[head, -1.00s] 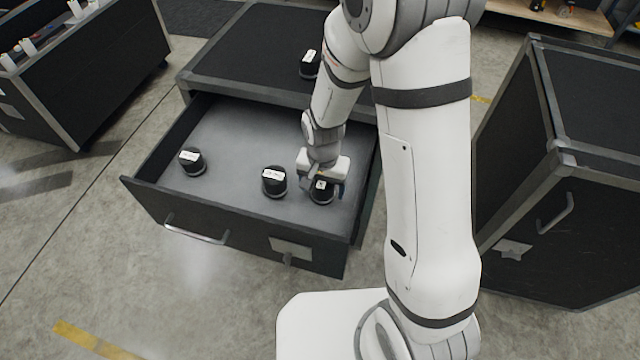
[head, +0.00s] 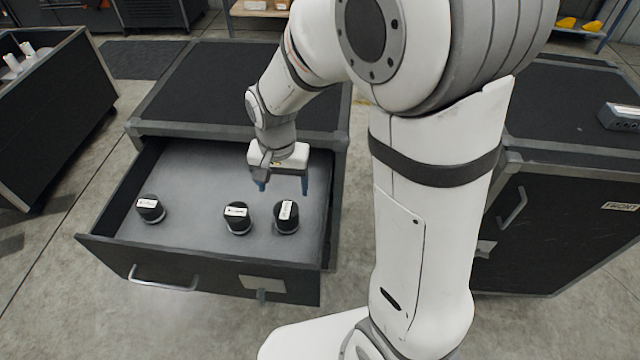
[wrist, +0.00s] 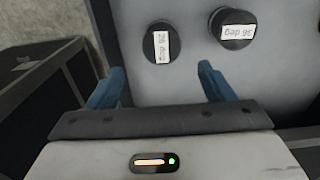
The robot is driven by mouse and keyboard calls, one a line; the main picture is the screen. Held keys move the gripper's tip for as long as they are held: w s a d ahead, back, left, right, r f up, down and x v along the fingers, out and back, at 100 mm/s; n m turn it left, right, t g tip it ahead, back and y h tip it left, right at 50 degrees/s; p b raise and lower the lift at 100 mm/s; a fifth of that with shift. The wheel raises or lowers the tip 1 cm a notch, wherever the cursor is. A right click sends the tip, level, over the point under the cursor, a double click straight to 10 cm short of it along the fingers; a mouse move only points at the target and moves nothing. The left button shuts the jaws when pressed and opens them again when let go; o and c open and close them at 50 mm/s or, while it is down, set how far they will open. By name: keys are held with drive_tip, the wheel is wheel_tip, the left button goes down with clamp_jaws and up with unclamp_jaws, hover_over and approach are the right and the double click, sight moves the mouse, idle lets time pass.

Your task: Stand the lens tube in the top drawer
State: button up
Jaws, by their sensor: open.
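The top drawer (head: 195,180) is pulled open, with a grey floor. Three short black lens tubes with white labels stand upright in it: a left one (head: 150,209), a middle one (head: 237,217) and a right one (head: 286,217). My gripper (head: 284,186) is open and empty, above and behind the right tube, apart from it. In the wrist view, the right tube (wrist: 160,42) lies ahead of the gap between my blue fingertips (wrist: 161,70). The middle tube (wrist: 232,27) is beside it. Both labels there read "36 deg".
The black case top (head: 215,90) behind the drawer is clear where visible; my arm hides part of it. Another black case (head: 560,215) stands at right, with a grey box (head: 622,116) on it. An open case (head: 50,110) stands at left. The drawer's back left is free.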

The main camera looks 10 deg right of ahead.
drive_tip(key=s+d+r+n+t, duration=0.2)
drive_tip(key=s+d+r+n, duration=0.1)
drive_tip(key=s+d+r, duration=0.8)
drive_tip(key=shift+s+d+n+t, duration=0.15)
drive_tip(key=shift+s+n+t, duration=0.25)
drive_tip(key=shift+s, duration=0.35)
drive_tip(key=shift+r, duration=0.1)
drive_tip(key=shift+c, duration=0.3)
